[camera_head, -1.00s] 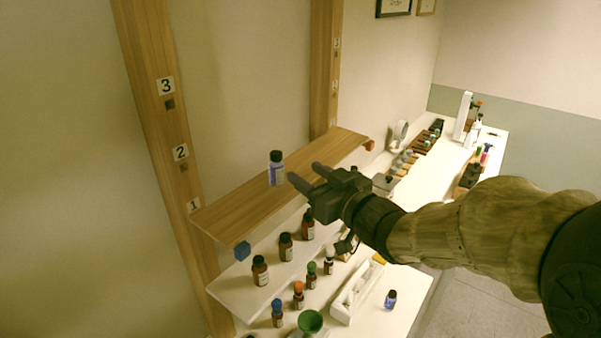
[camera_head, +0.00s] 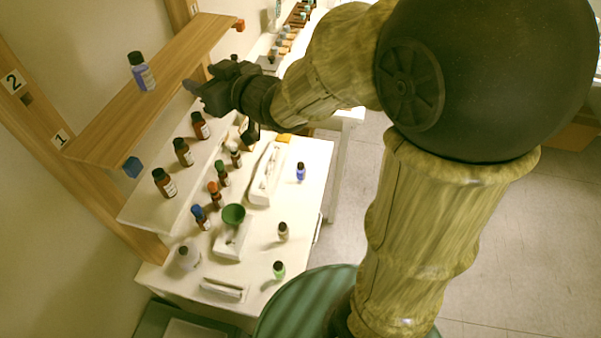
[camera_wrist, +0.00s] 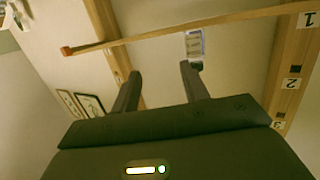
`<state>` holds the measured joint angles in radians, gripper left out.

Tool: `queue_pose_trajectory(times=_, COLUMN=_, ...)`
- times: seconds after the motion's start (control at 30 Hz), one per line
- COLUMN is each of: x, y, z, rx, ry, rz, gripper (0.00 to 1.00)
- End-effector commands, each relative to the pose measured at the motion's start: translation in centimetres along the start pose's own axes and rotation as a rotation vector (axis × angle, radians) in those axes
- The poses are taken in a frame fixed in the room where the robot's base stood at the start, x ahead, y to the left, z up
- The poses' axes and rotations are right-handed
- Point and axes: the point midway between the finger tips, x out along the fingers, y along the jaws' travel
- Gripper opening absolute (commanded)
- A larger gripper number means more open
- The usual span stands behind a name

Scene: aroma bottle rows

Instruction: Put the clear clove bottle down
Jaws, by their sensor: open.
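A clear bottle with a dark cap and a blue-violet label (camera_head: 146,77) stands upright on the upper wooden shelf (camera_head: 190,43). I take it as the clove bottle, but its label is too small to read. My gripper (camera_head: 199,79) is open and empty, to the right of the bottle and apart from it. In the wrist view the picture is upside down. There the bottle (camera_wrist: 194,44) shows beyond my open fingers (camera_wrist: 160,85), by the shelf's edge (camera_wrist: 130,40).
Below, a white shelf (camera_head: 148,210) holds several brown bottles. The white table (camera_head: 310,160) bears more small bottles, a green funnel (camera_head: 234,214) and a white tray (camera_head: 265,180). The shelf around the bottle is clear.

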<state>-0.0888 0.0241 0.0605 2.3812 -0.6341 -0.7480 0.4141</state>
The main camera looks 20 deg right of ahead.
Motion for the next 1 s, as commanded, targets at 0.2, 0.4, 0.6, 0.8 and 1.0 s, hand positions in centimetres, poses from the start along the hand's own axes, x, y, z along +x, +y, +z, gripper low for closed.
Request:
queue_pose_trajectory(times=0.2, x=-4.2, y=6.3, z=9.3, rx=0.085, ry=-0.376, rz=0.290, gripper=0.45)
queue_pose_trajectory(times=0.4, x=-10.9, y=7.3, z=17.5, rx=0.221, ry=-0.762, rz=0.432, gripper=0.45)
queue_pose_trajectory(times=0.6, x=-16.9, y=4.8, z=22.4, rx=0.374, ry=-1.066, rz=0.444, gripper=0.45)
queue_pose_trajectory(times=0.8, x=-18.2, y=3.8, z=23.3, rx=0.417, ry=-1.136, rz=0.437, gripper=0.45)
queue_pose_trajectory(times=1.0, x=-18.2, y=3.8, z=23.2, rx=0.416, ry=-1.133, rz=0.438, gripper=0.36)
